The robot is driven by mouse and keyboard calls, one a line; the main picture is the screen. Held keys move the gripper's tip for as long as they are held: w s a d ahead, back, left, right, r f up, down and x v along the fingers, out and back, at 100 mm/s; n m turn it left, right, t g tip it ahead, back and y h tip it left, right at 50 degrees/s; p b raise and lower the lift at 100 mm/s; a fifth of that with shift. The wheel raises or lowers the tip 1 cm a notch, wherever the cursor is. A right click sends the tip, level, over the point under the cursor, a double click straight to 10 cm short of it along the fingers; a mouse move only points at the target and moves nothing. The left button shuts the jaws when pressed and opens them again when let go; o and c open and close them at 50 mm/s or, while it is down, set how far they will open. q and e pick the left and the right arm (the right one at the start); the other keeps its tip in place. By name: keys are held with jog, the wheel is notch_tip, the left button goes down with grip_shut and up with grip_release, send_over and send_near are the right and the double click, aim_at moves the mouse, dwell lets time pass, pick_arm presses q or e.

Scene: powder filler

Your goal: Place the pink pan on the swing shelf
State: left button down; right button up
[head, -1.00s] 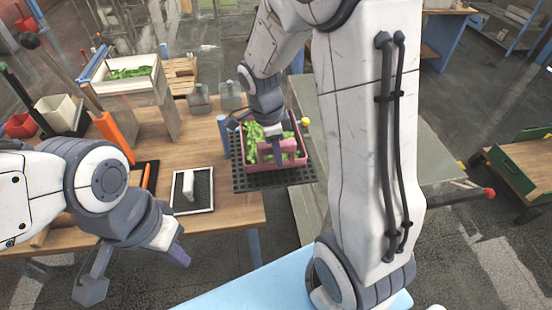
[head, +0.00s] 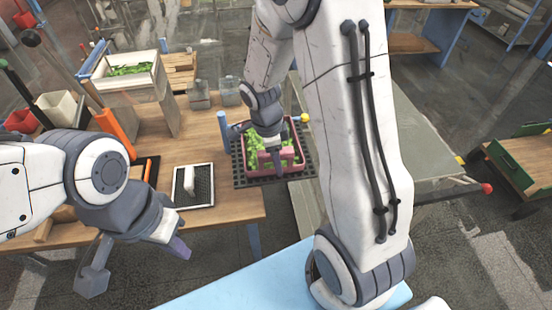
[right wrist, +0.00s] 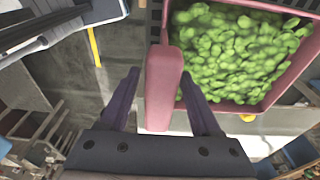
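The pink pan (head: 243,165), filled with green pieces (head: 254,142), stands level over the black perforated swing shelf (head: 241,181) at the right end of the workbench. It appears to rest on the shelf. In the right wrist view, the pan's pink handle (right wrist: 161,92) lies between the fingers of my right gripper (right wrist: 162,100). The fingers are spread, with a gap on each side of the handle. My right gripper (head: 278,160) also shows at the pan in the head view. My left gripper (head: 137,262) hangs empty before the bench, its fingers wide apart.
A white-framed black tray (head: 205,185) with a white block lies on the bench left of the shelf. Glass jars (head: 199,95) stand behind. A raised white bin (head: 125,82) of green pieces is at the back left. A blue post (head: 222,128) stands beside the shelf.

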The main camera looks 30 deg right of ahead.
jog(key=shift+r, duration=0.1)
jog(key=shift+r, duration=0.25)
jog(key=r, duration=0.3)
jog(key=a+r+b, duration=0.1)
jog(key=r, duration=0.6)
jog(key=shift+w+a+r+b, duration=0.25)
jog(key=shift+a+b, duration=0.05)
jog(key=shift+a+r, duration=0.1)
jog(key=shift+r, duration=0.35)
jog(key=shift+s+a+r, duration=0.1)
jog(key=s+a+n+y, duration=0.1)
jog(key=s+a+n, duration=0.6)
jog(key=n, duration=0.7)
jog(key=s+a+f+n+y, duration=0.1)
jog(key=s+a+n, duration=0.7)
jog(key=s+n, duration=0.4)
jog(key=n, duration=0.2)
jog(key=shift+f+n+y, duration=0.25)
jog(key=shift+n+y, duration=0.05)
jog(key=shift+y, duration=0.1)
